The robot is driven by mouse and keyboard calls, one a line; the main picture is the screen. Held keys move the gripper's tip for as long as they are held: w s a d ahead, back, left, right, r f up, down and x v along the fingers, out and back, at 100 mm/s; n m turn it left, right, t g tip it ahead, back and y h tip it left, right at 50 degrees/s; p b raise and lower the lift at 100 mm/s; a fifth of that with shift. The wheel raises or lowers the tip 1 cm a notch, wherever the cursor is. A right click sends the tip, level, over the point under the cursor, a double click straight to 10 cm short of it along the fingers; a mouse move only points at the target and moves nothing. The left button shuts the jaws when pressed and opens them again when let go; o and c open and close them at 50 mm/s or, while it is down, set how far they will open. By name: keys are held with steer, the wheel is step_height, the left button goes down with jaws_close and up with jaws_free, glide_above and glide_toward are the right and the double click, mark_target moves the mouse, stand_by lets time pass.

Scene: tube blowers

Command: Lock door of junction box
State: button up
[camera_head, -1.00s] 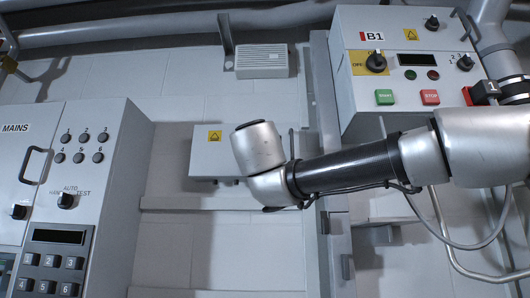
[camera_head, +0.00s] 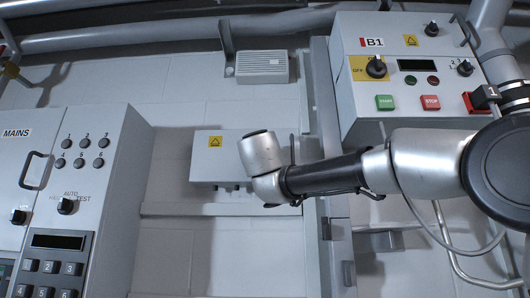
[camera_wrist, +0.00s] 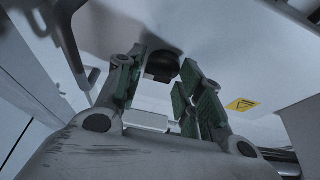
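The junction box (camera_head: 210,170) is a pale grey box with a yellow warning label, mid-wall in the head view. Its door looks closed; my arm covers its right part. A pale panel with a yellow label (camera_wrist: 241,104) fills the upper wrist view, seen from close by. A round dark knob (camera_wrist: 163,66) sticks out of it. My gripper (camera_wrist: 161,75) has its green-padded fingers apart, one on each side of the knob as seen from the wrist. I cannot tell whether they touch it. In the head view my gripper is hidden behind my wrist.
The control box B1 (camera_head: 452,88) hangs at the upper right, above my arm. The MAINS cabinet (camera_head: 118,180) stands at the left. A grey vented unit (camera_head: 262,67) is above the junction box. A dark upright bar (camera_head: 292,150) stands beside my wrist.

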steer(key=c, duration=0.4)
steer(key=shift+o, duration=0.2)
steer(key=shift+d+r+n, duration=0.1)
steer(key=shift+n, duration=0.3)
steer(key=n+g+y, duration=0.1)
steer(key=n+y, duration=0.1)
steer(key=n, duration=0.4)
steer(key=r+n+g+y, duration=0.1)
steer(key=n+g+y, duration=0.1)
steer(key=n, duration=0.5)
steer(key=n+g+y, duration=0.1)
steer(key=n+y, duration=0.2)
steer(key=n, duration=0.3)
steer(key=shift+s+d+r+g, duration=0.15)
steer(key=shift+d+r+g, duration=0.05)
steer(key=shift+d+g, duration=0.1)
steer(key=shift+r+n+g, duration=0.15)
steer(key=shift+n+g, duration=0.25)
steer(key=shift+n, duration=0.9)
steer(key=shift+o, duration=0.2)
